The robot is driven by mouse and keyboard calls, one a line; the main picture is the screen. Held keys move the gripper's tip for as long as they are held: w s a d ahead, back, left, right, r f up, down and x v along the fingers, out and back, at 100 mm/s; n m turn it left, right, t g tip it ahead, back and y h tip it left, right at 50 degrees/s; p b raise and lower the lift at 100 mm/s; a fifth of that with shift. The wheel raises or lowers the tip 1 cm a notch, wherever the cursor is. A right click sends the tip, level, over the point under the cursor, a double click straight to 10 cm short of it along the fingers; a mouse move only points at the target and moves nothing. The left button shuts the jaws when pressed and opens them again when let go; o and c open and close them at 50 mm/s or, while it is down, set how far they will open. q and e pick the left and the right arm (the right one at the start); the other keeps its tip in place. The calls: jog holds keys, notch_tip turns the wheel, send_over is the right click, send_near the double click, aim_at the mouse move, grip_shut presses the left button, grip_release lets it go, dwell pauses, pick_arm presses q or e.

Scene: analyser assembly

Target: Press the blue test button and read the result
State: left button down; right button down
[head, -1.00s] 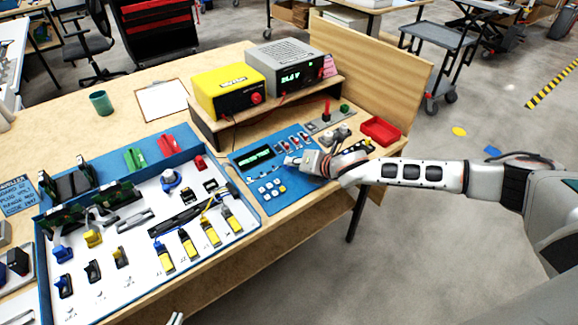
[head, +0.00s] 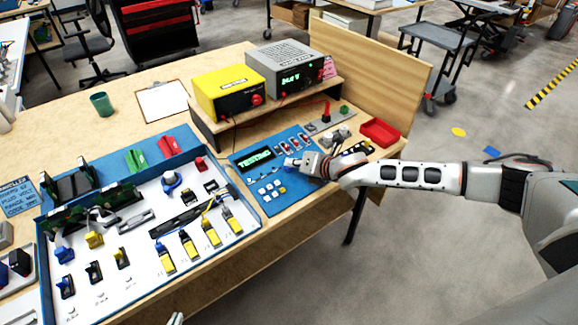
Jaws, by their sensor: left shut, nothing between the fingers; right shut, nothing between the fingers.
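The blue test panel (head: 247,186) lies on the bench, and its display (head: 254,159) shows "TESTING" in green. My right gripper (head: 290,162) is shut and empty, with its fingertips low over the panel just right of the display. The blue test button cannot be made out; the fingertips may cover it. White keys (head: 271,189) sit below the display. Only a tip of my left gripper (head: 176,318) shows at the bottom edge; it is shut and empty.
A grey power supply (head: 287,65) reading about 24 V and a yellow unit (head: 229,91) stand on a shelf behind the panel. A red tray (head: 380,132) is at the right. The blue-edged tray (head: 249,238) with connectors fills the left.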

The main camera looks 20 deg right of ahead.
jog(key=shift+s+r+p, duration=0.15)
jog(key=shift+r+p, duration=0.35)
jog(key=shift+p, duration=0.05)
jog(key=shift+r, duration=0.1)
jog(key=r+p, duration=0.2)
jog(key=p, duration=0.1)
jog(key=shift+s+d+r, duration=0.1)
jog(key=shift+s+r, duration=0.15)
jog(key=shift+r, duration=0.45)
jog(key=shift+s+d+r+b, duration=0.1)
jog(key=shift+s+r+b, duration=0.2)
jog(key=shift+r, duration=0.4)
jog(key=shift+w, duration=0.1)
